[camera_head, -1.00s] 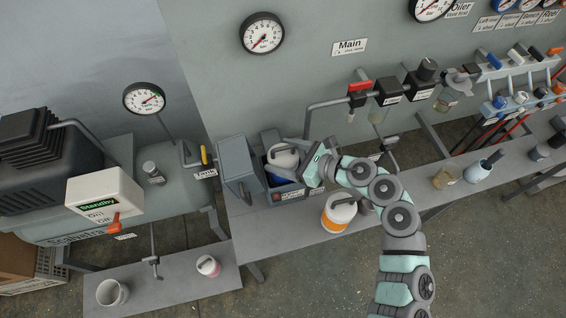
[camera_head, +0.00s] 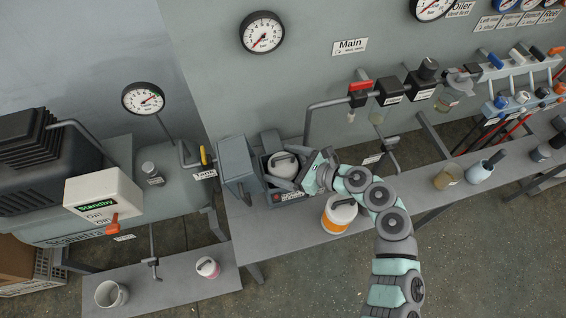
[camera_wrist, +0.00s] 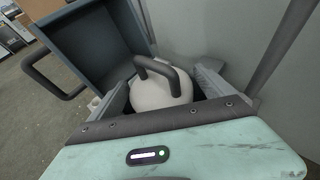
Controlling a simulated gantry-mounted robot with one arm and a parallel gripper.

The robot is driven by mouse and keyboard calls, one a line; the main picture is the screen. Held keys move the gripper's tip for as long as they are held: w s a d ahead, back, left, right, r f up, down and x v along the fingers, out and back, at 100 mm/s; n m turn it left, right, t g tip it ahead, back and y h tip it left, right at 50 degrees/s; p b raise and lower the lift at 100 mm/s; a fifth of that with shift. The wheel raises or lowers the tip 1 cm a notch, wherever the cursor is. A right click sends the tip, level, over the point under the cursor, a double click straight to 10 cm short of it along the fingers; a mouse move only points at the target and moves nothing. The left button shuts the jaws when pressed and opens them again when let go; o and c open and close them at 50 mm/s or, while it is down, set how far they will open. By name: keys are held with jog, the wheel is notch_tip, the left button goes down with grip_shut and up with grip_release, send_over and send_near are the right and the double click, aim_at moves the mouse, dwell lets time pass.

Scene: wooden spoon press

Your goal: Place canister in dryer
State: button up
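The dryer (camera_head: 235,168) is a grey box on the bench with its door swung open to the left; the door also shows in the wrist view (camera_wrist: 85,50). A white canister (camera_head: 284,162) with a dark handle sits in the dryer's opening. It also shows in the wrist view (camera_wrist: 160,93). My gripper (camera_head: 291,169) reaches in from the right. The canister's lower part is hidden.
A second white canister with an orange band (camera_head: 340,214) stands on the bench just below my wrist. Pipes and valves (camera_head: 362,95) run along the wall above. A standby control box (camera_head: 104,194) is at left.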

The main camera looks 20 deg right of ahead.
jog(key=shift+o, duration=0.4)
jog(key=shift+r, duration=0.1)
jog(key=shift+s+d+r+p, duration=0.1)
jog(key=shift+r+p, duration=0.05)
jog(key=shift+p, duration=0.15)
jog(key=v, duration=1.1)
jog(key=shift+s+d, duration=0.15)
jog(key=shift+s, duration=0.2)
dwell(0.3)
